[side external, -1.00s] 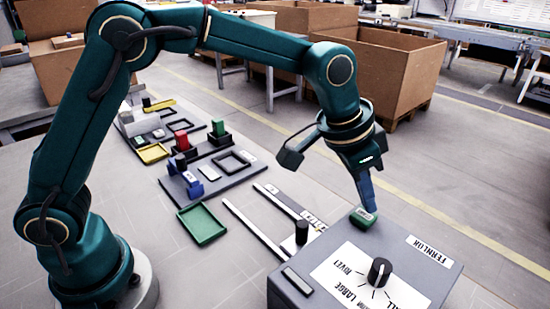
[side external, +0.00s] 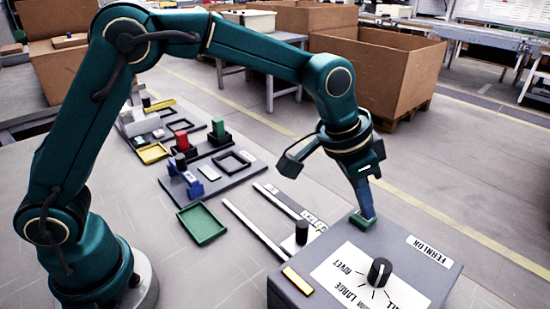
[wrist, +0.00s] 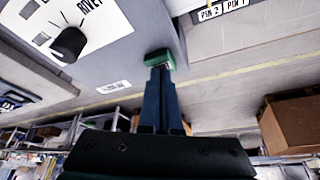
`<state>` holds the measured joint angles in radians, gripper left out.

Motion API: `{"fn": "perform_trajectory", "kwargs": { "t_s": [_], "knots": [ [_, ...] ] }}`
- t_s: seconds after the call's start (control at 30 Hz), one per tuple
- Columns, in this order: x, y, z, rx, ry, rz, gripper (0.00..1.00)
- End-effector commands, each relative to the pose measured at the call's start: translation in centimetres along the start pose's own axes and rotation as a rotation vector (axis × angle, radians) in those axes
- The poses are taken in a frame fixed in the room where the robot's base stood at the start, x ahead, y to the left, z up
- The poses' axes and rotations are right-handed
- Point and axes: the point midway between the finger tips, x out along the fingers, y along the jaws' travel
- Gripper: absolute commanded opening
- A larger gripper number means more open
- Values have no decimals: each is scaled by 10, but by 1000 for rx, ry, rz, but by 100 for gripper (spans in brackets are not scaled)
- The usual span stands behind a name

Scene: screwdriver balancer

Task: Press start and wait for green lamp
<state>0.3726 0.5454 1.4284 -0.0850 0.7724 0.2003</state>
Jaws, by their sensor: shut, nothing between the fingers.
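The grey control box (side external: 446,270) stands at the lower right of the side external view. A green start button (side external: 362,222) sits on its far left corner and also shows in the wrist view (wrist: 159,58). My gripper (side external: 367,212) is shut and empty, pointing down with its fingertips on the button. In the wrist view my gripper (wrist: 160,72) meets the button's edge. The bar-shaped lamp (side external: 297,281) at the box's near left edge glows yellow-amber, not green.
A black dial (side external: 380,270) stands on the box's white label panel, beside the fingers. A black peg (side external: 302,232) stands left of the box near two rails. A green tray (side external: 202,223) and a grey fixture board (side external: 232,178) lie further left. Large cardboard boxes stand behind.

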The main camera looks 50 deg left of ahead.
Motion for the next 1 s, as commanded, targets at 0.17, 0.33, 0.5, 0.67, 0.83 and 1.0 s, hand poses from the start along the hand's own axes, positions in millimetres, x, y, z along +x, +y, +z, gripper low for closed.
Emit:
{"fn": "perform_trajectory", "kwargs": {
  "t_s": [0.17,0.33,0.5,0.67,0.83,1.0],
  "knots": [
    [0,0,1,0,-3,0,0],
    [-7,0,-3,1,-1,0,0],
    [-20,0,-9,1,1,0,0],
    [-31,0,-14,0,1,0,0],
    [-43,0,-18,0,1,0,0],
    [-55,0,-24,0,1,0,0]
  ]
}}
